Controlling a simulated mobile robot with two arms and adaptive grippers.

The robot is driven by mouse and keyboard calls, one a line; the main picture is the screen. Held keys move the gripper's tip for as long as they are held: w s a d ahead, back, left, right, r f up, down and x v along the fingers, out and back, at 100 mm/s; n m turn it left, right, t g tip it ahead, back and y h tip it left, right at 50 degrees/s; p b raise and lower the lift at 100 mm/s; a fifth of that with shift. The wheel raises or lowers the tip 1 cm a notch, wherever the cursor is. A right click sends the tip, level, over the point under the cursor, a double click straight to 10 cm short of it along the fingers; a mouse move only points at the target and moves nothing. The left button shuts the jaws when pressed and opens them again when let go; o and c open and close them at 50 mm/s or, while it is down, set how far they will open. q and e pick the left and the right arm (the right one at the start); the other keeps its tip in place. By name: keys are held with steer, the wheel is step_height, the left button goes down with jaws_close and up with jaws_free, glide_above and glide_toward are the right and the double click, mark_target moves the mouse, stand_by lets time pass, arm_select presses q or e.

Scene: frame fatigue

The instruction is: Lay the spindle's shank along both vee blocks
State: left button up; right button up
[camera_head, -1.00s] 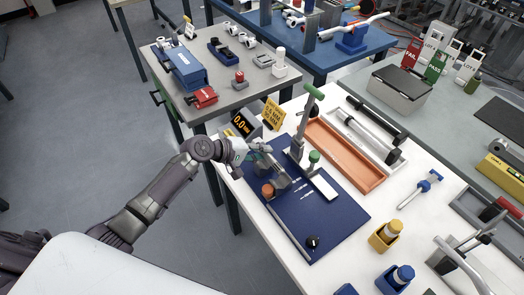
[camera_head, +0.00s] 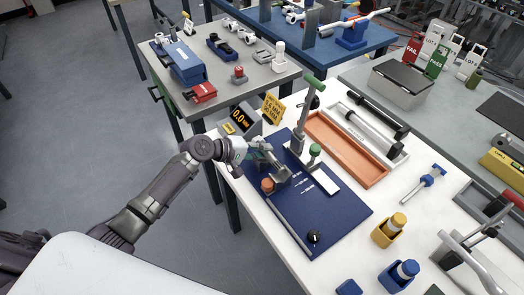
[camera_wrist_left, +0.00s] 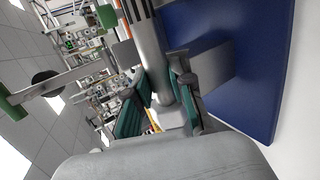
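The cylinder runs out past the fingertips, above the board (camera_wrist_left: 265,60). In the head view small grey fixture pieces (camera_head: 283,177), possibly a vee block, stand beside an orange knob (camera_head: 267,185). The gripper partly hides them, and I cannot tell whether the cylinder touches them. My right gripper is not in view.
An upright post with a green handle (camera_head: 314,84) and a green knob (camera_head: 315,150) rise close beyond the gripper. A display (camera_head: 241,118) stands behind. An orange tray (camera_head: 350,150) lies to the right. The board's lower part is mostly clear.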

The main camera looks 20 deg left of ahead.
arm_select(q)
steer(key=o, duration=0.5)
steer(key=shift+s+f+g, duration=0.3)
steer(key=shift+s+f, duration=0.25)
steer(key=shift+f, duration=0.35)
steer(key=shift+o, duration=0.2)
steer(key=r+v, duration=0.1)
steer(key=v, duration=1.1)
steer(key=shift+w+r, duration=0.2)
steer(key=shift+w, duration=0.1)
steer(key=shift+d, duration=0.15)
